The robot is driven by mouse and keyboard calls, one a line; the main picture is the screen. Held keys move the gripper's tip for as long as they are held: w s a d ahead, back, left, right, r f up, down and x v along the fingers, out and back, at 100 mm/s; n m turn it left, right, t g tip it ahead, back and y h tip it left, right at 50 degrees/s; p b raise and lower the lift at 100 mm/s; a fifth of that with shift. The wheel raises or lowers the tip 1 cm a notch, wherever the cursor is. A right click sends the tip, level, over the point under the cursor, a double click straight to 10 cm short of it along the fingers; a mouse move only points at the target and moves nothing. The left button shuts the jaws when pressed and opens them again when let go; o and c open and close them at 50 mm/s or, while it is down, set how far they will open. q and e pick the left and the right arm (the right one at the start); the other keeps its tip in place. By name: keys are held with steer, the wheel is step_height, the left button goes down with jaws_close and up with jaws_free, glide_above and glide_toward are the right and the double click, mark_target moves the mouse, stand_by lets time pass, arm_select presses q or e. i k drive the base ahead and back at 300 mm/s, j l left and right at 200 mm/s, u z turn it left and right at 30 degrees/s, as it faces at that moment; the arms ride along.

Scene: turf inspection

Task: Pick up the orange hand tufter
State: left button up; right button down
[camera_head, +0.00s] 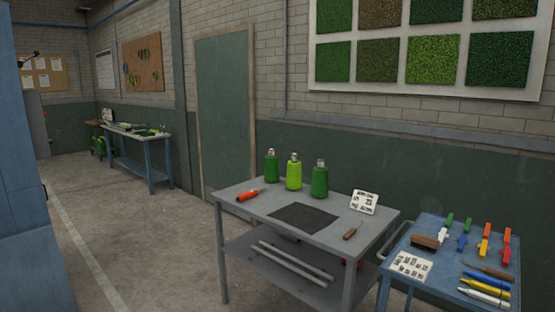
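The orange hand tufter (247,196) lies on the left end of the grey table (260,221). It has a thick orange-red body and a thin tip that points toward the bottles. It lies apart from the dark mat (304,217) on the same tabletop. Neither of my grippers shows in the head view, and nothing is touching the tufter.
Two dark green bottles (271,168) (319,181) and a lime one (293,175) stand behind the tufter. A white card (364,202) and a wooden-handled tool (352,232) are on the right. A blue cart (450,266) with several tools stands at right. Floor is clear at left.

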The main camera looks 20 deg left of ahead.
mark_target(254, 193)
steer(key=i+j+z, duration=0.1)
steer(key=i+j, duration=0.15)
steer(key=j, duration=0.45)
steer(key=i+j+z, duration=0.1)
steer(key=j, duration=0.65)
steer(key=i+j+z, duration=0.1)
steer(key=i+j, duration=0.2)
steer(key=j, duration=0.45)
steer(key=i+j+z, duration=0.15)
steer(key=j, duration=0.65)
steer(key=i+j+z, duration=0.1)
steer(key=j, duration=0.65)
steer(key=i+j+z, duration=0.1)
steer(key=j, duration=0.7)
steer(key=i+j+z, duration=0.1)
steer(key=j, duration=0.7)
